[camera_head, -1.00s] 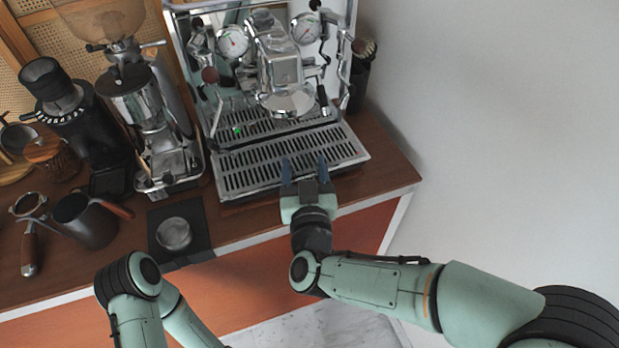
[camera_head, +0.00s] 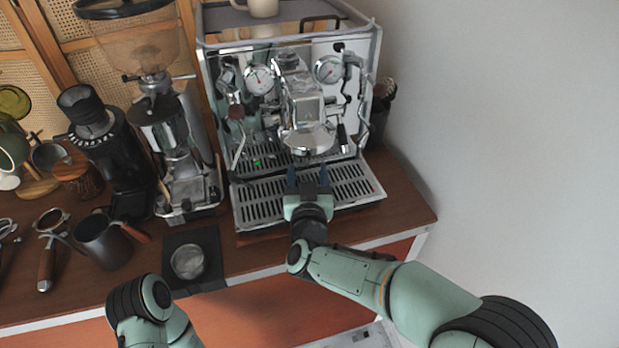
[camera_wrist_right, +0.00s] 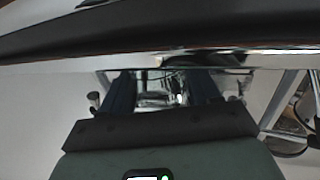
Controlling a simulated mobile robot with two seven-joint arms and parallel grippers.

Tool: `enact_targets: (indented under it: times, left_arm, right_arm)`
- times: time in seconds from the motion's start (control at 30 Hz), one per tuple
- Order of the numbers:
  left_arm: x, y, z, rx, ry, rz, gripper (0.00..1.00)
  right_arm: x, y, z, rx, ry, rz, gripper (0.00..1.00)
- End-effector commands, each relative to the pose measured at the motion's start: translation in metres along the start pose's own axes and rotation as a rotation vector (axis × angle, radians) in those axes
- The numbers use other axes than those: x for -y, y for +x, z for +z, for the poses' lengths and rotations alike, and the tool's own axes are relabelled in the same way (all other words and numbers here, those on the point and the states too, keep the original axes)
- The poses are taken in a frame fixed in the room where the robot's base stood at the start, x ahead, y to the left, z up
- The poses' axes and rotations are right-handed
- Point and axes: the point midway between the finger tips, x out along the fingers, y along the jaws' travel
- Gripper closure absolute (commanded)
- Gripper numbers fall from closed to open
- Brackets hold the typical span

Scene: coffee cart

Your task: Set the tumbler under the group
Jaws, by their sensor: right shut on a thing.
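The espresso machine's chrome group (camera_head: 305,105) stands at the centre of its front in the head view, above the slotted drip tray (camera_head: 262,212). My right gripper (camera_head: 308,178) is over the front part of the tray, pointing toward the machine, below and in front of the group. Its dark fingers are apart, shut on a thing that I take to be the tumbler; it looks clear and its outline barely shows. The right wrist view shows both fingers (camera_wrist_right: 163,90) with blurred reflections between them. The left arm shows at the lower left, its gripper out of view.
A black mat (camera_head: 172,242) with a round shiny piece (camera_head: 188,262) on it lies left of the tray. A grinder (camera_head: 170,150), a dark pitcher (camera_head: 100,242) and a portafilter (camera_head: 48,250) stand or lie further left. A cup (camera_head: 262,7) is on top of the machine.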

Motion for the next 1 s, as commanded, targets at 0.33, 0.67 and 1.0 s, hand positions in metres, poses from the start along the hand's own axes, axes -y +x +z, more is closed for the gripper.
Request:
enact_targets:
  times: [0.33,0.67,1.0]
  left_arm:
    - [0.0002,0.0002,0.0002,0.001,0.000,0.000,0.57]
    - [0.0000,0.0001,0.0002,0.001,0.000,0.000,0.57]
    - [0.0000,0.0001,0.0002,0.001,0.000,0.000,0.57]
  right_arm:
    - [0.0002,0.0004,-0.0001,-0.001,0.000,0.000,0.70]
    - [0.0001,-0.0009,0.0047,-0.001,0.000,-0.011,0.70]
    - [0.0002,-0.0012,0.0058,-0.002,0.000,-0.014,0.32]
